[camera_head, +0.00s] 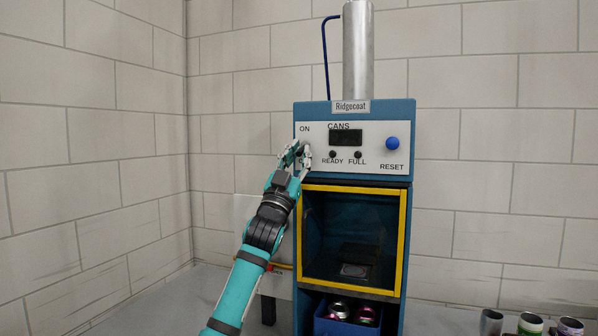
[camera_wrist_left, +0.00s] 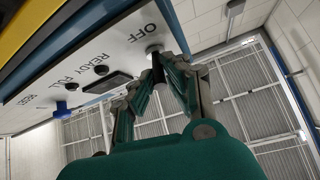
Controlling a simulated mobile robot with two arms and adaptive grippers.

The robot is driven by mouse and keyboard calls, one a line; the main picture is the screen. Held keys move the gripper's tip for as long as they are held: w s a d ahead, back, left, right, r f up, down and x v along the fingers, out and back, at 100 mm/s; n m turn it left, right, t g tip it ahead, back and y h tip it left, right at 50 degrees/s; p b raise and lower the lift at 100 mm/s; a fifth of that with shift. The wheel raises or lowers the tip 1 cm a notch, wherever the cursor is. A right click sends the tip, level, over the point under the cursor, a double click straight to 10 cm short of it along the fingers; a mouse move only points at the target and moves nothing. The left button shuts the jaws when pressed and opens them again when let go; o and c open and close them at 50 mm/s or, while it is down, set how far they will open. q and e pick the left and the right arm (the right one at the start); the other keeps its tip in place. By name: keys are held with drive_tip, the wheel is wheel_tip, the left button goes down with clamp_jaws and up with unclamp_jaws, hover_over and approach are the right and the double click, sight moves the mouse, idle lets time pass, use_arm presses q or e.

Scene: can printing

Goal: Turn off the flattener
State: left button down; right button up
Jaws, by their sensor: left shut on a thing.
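The flattener (camera_head: 397,180) is a tall blue machine with a white control panel (camera_head: 370,165) and a yellow-framed window below. My left gripper (camera_head: 297,152) is at the panel's left side, just below the ON label, with its fingers shut on the power switch. The fingers hide most of the switch in the head view. My right gripper is not in view.
The panel also has a dark display (camera_head: 345,137), two small dark lamps and a blue RESET button (camera_head: 392,143). A blue crate (camera_head: 347,328) with cans sits in the machine's bottom. Several cans (camera_head: 529,323) stand at the lower right. Tiled walls close off the back and left.

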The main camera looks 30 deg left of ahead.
use_arm(q)
drive_tip(key=shift+w+f+t+b, duration=0.15)
drive_tip(key=shift+f+t+b, duration=0.2)
drive_tip(key=shift+t+b, duration=0.3)
drive_tip(key=c, duration=1.4)
unclamp_jaws()
drive_tip(key=shift+r, duration=0.1)
drive_tip(key=v, duration=1.2)
